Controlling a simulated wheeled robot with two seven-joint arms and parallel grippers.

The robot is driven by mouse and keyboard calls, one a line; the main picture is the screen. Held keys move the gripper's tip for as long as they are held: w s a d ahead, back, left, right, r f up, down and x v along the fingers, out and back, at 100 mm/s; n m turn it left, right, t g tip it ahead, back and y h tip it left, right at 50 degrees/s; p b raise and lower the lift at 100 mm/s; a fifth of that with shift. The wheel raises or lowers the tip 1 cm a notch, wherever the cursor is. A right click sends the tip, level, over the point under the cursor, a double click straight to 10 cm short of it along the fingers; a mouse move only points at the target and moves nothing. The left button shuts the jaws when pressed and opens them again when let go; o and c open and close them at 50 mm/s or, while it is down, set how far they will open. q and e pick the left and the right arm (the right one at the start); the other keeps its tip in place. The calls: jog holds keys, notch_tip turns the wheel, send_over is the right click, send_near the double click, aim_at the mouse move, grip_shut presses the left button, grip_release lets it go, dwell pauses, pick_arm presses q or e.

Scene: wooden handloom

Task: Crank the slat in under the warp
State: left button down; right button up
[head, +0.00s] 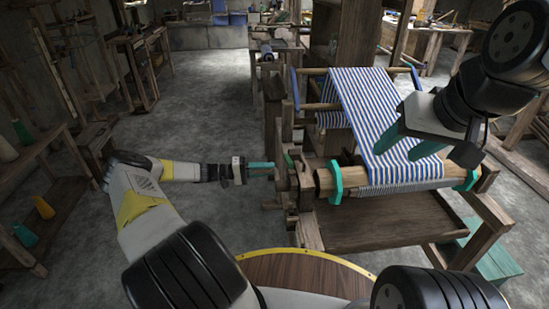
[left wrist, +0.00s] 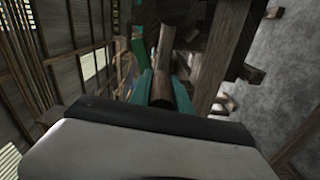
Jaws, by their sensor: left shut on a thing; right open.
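The blue-and-white striped warp (head: 372,108) runs down over the wooden front roller (head: 352,177) of the loom, which has a teal ring (head: 335,182) at either end. My left gripper (head: 264,170) is at the loom's left side. In the left wrist view, its teal fingers (left wrist: 162,88) are shut on a brown wooden crank handle (left wrist: 162,95); the rest of the crank is hard to make out. My right gripper (head: 410,146) is open, with its teal fingers over the warp just above the roller; contact cannot be told. I cannot clearly tell the slat apart near the roller.
A grey fringed edge (head: 400,189) hangs along the roller. A wooden board (head: 385,222) lies below it within the loom frame. Open grey floor (head: 215,110) lies left of the loom.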

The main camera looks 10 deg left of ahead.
pick_arm(q)
jog(key=shift+s+r, duration=0.1)
dwell(0.3)
jog(key=c, duration=1.2)
grip_release()
jog(key=v, duration=0.7)
jog(key=shift+a, duration=0.4)
jog(key=shift+s, duration=0.15)
